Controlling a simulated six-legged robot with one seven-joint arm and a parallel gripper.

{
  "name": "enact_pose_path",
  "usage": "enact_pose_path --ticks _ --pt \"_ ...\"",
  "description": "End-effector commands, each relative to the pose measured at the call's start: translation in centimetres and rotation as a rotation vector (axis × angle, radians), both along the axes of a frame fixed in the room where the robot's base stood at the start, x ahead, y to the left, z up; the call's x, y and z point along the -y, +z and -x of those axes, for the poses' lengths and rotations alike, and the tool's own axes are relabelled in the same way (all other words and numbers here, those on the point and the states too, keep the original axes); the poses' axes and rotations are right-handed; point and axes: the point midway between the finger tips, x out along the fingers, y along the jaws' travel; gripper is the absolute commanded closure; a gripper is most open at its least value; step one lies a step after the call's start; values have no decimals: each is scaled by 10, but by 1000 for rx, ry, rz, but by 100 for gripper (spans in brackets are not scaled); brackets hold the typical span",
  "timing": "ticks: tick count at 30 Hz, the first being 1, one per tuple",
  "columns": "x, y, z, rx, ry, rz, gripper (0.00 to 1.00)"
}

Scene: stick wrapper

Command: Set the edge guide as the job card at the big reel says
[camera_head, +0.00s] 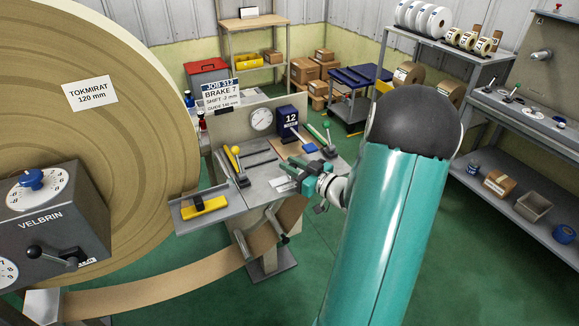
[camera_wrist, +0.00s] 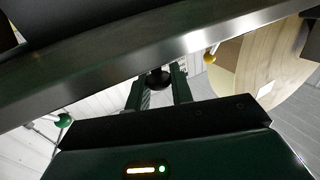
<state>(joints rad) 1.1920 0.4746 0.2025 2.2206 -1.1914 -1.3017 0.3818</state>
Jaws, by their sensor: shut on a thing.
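The job card (camera_head: 221,95) stands behind the splicing table, right of the big reel (camera_head: 130,130). It reads "JOB 312", "BRAKE 7", a shift line and a guide line; the last figures are too small to read surely. My gripper (camera_head: 308,178) is at the front right of the small metal table (camera_head: 225,198), beside a pale scale-like strip (camera_head: 284,186). In the wrist view my gripper (camera_wrist: 160,84) is shut on a dark round knob (camera_wrist: 158,79) below a metal edge. I cannot tell surely whether this knob belongs to the edge guide. My fingers hide most of it.
A yellow-handled lever (camera_head: 236,163) and a green-handled lever (camera_head: 322,138) stand on the table. A round dial (camera_head: 261,120) and a blue "12" box (camera_head: 291,122) are behind. The brown web (camera_head: 170,290) runs below. Green floor (camera_head: 480,270) is clear at right.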

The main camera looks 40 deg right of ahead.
Motion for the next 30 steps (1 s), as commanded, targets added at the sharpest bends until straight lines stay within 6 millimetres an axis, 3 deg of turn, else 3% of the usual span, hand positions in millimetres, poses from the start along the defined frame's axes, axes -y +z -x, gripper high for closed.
enact_pose_path --ticks 1,2,4,17,30 --pt "0 0 0 -1 0 0 100" --pt "0 0 0 -1 0 0 72" --pt "0 0 0 -1 0 0 58" --pt "2 0 10 -1 -2 1 57" --pt "11 0 99 -1 -4 1 57"
